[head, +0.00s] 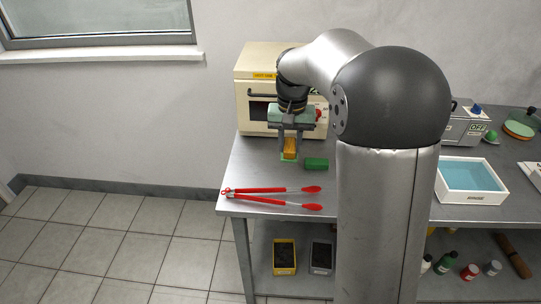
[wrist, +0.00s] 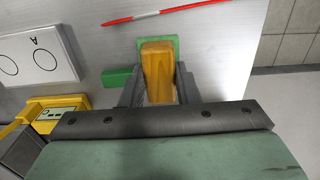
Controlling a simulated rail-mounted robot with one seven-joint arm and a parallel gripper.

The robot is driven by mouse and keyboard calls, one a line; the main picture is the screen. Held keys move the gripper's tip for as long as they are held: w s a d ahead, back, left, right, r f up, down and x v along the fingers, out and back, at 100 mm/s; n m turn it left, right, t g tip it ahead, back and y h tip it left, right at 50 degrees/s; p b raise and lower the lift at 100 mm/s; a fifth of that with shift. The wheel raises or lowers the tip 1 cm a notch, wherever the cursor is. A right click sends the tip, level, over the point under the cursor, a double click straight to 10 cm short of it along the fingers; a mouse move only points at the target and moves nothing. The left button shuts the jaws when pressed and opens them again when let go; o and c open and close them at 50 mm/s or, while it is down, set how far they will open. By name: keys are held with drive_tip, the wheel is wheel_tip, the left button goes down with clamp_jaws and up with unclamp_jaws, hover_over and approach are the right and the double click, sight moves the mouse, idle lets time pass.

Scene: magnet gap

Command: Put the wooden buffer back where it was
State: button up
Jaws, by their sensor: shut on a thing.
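The wooden buffer (head: 290,145) is an orange-brown wooden block. My gripper (head: 290,154) points down over the left part of the metal table and is shut on it. In the wrist view the buffer (wrist: 158,68) lies between the two fingers of my gripper (wrist: 159,80). A flat green piece (wrist: 172,42) shows just beyond and around its far end. I cannot tell whether the buffer touches it or hangs above it.
A green block (head: 316,164) lies close to the right of my gripper. Red tongs (head: 270,191) lie near the table's front edge. A beige oven-like appliance (head: 262,58) stands behind. A white tray with blue inside (head: 468,199) is far right.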

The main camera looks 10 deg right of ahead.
drive_tip(key=w+f, duration=0.2)
drive_tip(key=w+a+f, duration=0.1)
drive_tip(key=w+f, duration=0.1)
drive_tip(key=w, duration=0.1)
drive_tip(key=w+a+f+p, duration=0.1)
drive_tip(key=w+f, duration=0.1)
drive_tip(key=f, duration=0.1)
drive_tip(key=shift+w, duration=0.35)
drive_tip(key=shift+w+a+f, duration=0.1)
drive_tip(key=shift+w+f, duration=0.05)
drive_tip(key=shift+f, duration=1.6)
drive_tip(key=shift+f, duration=0.1)
drive_tip(key=o, duration=0.9)
